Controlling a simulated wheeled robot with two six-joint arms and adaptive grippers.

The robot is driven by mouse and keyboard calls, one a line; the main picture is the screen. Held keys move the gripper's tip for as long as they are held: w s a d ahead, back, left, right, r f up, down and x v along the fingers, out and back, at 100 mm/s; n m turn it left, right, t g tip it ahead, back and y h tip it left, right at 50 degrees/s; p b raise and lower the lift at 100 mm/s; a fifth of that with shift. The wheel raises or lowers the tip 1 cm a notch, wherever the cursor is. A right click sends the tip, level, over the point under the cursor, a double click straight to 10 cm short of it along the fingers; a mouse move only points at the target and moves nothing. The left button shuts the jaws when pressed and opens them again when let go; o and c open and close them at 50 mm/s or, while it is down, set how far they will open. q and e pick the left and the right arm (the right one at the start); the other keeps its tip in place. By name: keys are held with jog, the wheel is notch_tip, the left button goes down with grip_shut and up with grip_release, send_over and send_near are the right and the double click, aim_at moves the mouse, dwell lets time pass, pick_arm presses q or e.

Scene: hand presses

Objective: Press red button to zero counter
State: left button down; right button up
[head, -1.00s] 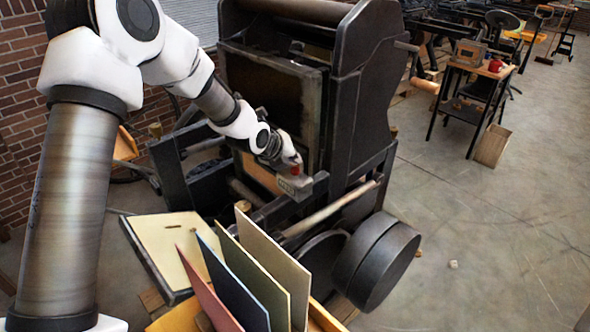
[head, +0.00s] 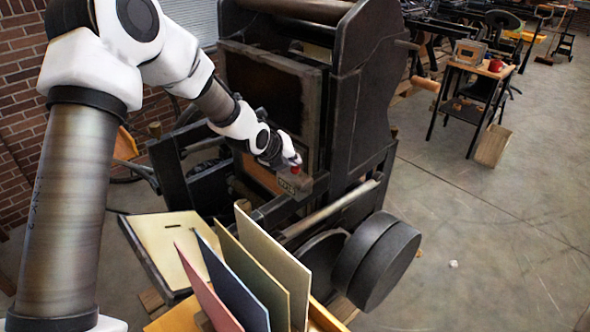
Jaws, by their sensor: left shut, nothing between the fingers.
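The counter (head: 287,187) is a small grey box with a number display, fixed to the front of the dark hand press (head: 362,110). The red button (head: 296,170) sits on top of the counter and shows only in part. My left gripper (head: 291,160) is shut and empty, with its tips at the red button from above. I cannot tell whether the tips touch it or are just over it. The digits are too small to read surely. My right gripper is not in view.
A wooden rack with several upright coloured boards (head: 262,262) stands in front of the press. A pale flat board (head: 180,245) lies left of it. A round dark wheel (head: 380,265) juts out at the right. Open floor (head: 480,240) lies further right.

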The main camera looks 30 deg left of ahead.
aim_at(293, 169)
pick_arm(q)
jog(key=shift+f+b, duration=0.5)
jog(key=shift+f, duration=0.25)
dwell(0.6)
jog(key=shift+r, duration=0.1)
jog(key=shift+r+p, duration=0.65)
jog(key=shift+r, duration=0.3)
jog(key=shift+r+p, duration=1.45)
jog(key=shift+r, duration=1.1)
jog(key=shift+f, duration=0.1)
